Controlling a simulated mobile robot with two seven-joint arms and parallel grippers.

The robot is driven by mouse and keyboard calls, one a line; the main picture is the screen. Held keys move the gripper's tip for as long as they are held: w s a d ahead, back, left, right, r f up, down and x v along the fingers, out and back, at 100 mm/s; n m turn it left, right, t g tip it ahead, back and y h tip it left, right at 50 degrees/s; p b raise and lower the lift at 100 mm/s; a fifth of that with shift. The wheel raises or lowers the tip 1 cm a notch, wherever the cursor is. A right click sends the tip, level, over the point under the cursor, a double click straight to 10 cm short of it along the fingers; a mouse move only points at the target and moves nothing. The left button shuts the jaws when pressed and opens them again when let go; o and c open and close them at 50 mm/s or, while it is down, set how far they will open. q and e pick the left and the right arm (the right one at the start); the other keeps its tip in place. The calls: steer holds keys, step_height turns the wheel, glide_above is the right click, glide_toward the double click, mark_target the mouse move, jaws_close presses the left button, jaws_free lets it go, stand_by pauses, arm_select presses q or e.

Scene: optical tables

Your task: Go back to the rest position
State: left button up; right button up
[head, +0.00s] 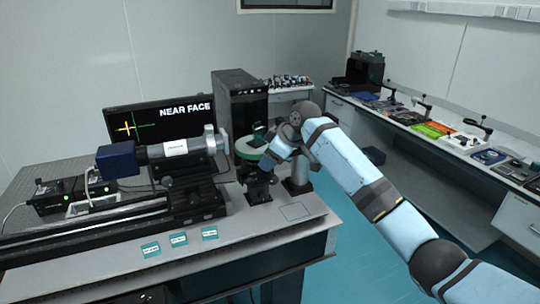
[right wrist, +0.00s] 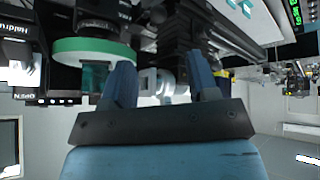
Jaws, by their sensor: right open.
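My right arm reaches in from the right of the head view, and its gripper (head: 268,161) is beside a round green-rimmed mount (head: 247,149) at the right end of the optical setup. In the right wrist view the two blue fingers of the right gripper (right wrist: 163,72) stand apart, with nothing held between them. The green rim (right wrist: 90,50) shows just left of the fingers; I cannot tell whether they touch it. A pale cylindrical part lies behind the gap. My left gripper is in neither view.
A silver-and-blue tube instrument (head: 175,148) sits on a black rail on the grey table (head: 110,265). A monitor (head: 165,118) reads "NEAR FACE". A black computer tower (head: 240,100) stands behind. A side bench (head: 400,116) holds tools. The teal floor is open at right.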

steer(key=s+d+f+m+t+p, duration=0.1)
steer(key=s+f+m, duration=0.1)
steer(key=s+f, duration=0.55)
steer(key=s+d+f+m+t+p, duration=0.15)
steer(key=s+f, duration=0.35)
steer(key=f, duration=0.5)
steer(key=s+d+f+m+t, duration=0.1)
steer(key=s+f+m, duration=0.2)
steer(key=s+f, duration=0.45)
steer(key=s+d+f+m+t, duration=0.1)
steer(key=s+d+f, duration=0.1)
steer(key=s, duration=0.6)
steer(key=s+d+f+m+t+h+p, duration=0.1)
steer(key=s+d, duration=0.3)
steer(key=s, duration=0.4)
steer(key=s+d+f+m+t+h, duration=0.1)
steer(key=s+d+f, duration=0.2)
steer(key=s, duration=0.6)
steer(key=shift+d+f+m+p, duration=0.35)
steer(key=shift+d, duration=0.15)
